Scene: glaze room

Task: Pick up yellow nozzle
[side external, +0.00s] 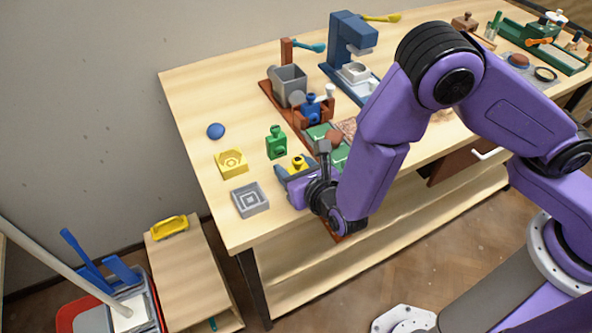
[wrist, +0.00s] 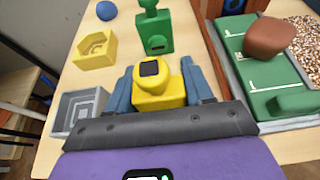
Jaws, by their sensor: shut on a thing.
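The yellow nozzle (side external: 298,162) is a blocky piece with a rounded top and a dark square mark. In the wrist view the yellow nozzle (wrist: 160,91) sits between the two blue-grey fingers of my gripper (wrist: 162,84), which are shut on its sides. In the side view my gripper (side external: 295,172) is low at the near side of the table, and its fingers and wrist hide the nozzle's lower part. I cannot tell whether the nozzle touches the tabletop.
A green nozzle-like piece (side external: 276,145) stands just behind. A yellow tray (side external: 231,171), a grey tray (side external: 234,204) and a blue dome (side external: 215,131) lie left. A green-panelled board (wrist: 245,61) with a brown lump (wrist: 269,37) is close on the right. Bare tabletop separates the left-hand pieces.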

